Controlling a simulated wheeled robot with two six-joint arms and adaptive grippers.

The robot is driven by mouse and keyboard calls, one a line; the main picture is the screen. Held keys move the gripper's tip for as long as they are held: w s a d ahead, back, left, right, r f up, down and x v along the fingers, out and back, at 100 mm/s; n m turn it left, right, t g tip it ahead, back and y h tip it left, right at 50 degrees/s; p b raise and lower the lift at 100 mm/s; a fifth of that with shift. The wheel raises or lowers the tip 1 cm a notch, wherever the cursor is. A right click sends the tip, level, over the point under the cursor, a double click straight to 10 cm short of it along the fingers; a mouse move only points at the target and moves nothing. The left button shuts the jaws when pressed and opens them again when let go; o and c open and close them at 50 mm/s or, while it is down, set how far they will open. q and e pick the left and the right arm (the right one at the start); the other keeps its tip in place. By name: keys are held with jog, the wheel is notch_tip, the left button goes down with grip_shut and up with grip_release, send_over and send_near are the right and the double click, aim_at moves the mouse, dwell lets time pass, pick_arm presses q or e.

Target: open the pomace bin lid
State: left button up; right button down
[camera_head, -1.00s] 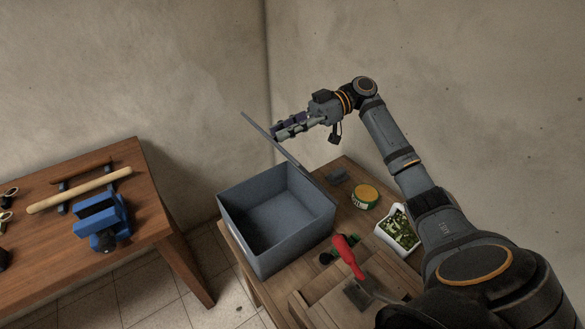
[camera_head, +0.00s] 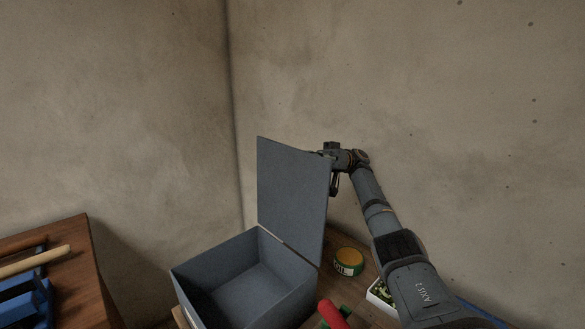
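The pomace bin (camera_head: 205,270) is a grey open-topped box at the lower middle, and its inside looks empty. Its flat grey lid (camera_head: 292,195) stands up from the bin's back right edge, with its broad face toward me. The bin is uncovered. My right arm comes in from the right, and its wrist reaches behind the lid's upper right edge. My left gripper is out of view.
A green tin with a yellow top (camera_head: 348,262) stands right of the bin. A white tub of green bits (camera_head: 381,294) is partly behind my arm. A red handle (camera_head: 332,313) is at the bottom edge. A wooden table (camera_head: 75,285) stands left, apart from the bin.

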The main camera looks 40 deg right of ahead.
jog(key=shift+d+f, duration=0.2)
jog(key=shift+f, duration=0.15)
jog(key=c, duration=1.3)
grip_release()
jog(key=shift+o, duration=1.3)
jog(key=shift+d, duration=0.2)
jog(key=shift+a+r, duration=0.1)
notch_tip(320, 180, up, 10)
